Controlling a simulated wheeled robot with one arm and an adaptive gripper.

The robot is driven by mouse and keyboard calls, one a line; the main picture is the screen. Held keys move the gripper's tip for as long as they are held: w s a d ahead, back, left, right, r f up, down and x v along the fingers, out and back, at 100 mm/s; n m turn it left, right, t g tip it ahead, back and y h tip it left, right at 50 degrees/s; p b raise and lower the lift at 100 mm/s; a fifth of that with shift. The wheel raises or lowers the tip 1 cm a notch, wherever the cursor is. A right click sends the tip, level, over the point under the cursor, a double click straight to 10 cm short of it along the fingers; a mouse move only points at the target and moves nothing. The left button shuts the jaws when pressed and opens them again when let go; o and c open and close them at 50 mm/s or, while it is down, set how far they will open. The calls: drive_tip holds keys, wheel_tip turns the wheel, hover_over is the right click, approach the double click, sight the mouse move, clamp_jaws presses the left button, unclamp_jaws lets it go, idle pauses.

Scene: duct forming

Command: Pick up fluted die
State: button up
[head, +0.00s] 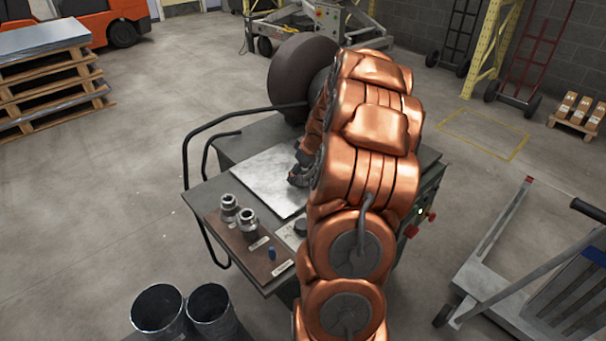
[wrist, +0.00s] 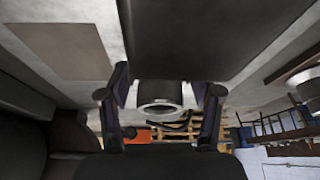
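My gripper (wrist: 160,98) shows in the wrist view with one dark finger on each side of a bright metal die (wrist: 160,107). The die has a round dark opening facing the camera, and its wider body fills the gap between the fingers. In the head view my gripper (head: 298,176) is over the silver sheet on the bench, partly hidden behind my copper arm, with a small ribbed grey piece at its tip. Two other metal dies, a left one (head: 229,208) and a right one (head: 248,221), stand upright on the brown mat (head: 228,238).
The silver sheet (head: 262,182) lies flat on the bench. A dark round machine part (head: 300,72) rises behind it. A black rail (head: 187,150) bounds the bench's left side. A small blue item (head: 272,253) stands near labels. Two dark buckets (head: 160,310) stand below at front left.

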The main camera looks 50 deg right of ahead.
clamp_jaws()
idle(0.3)
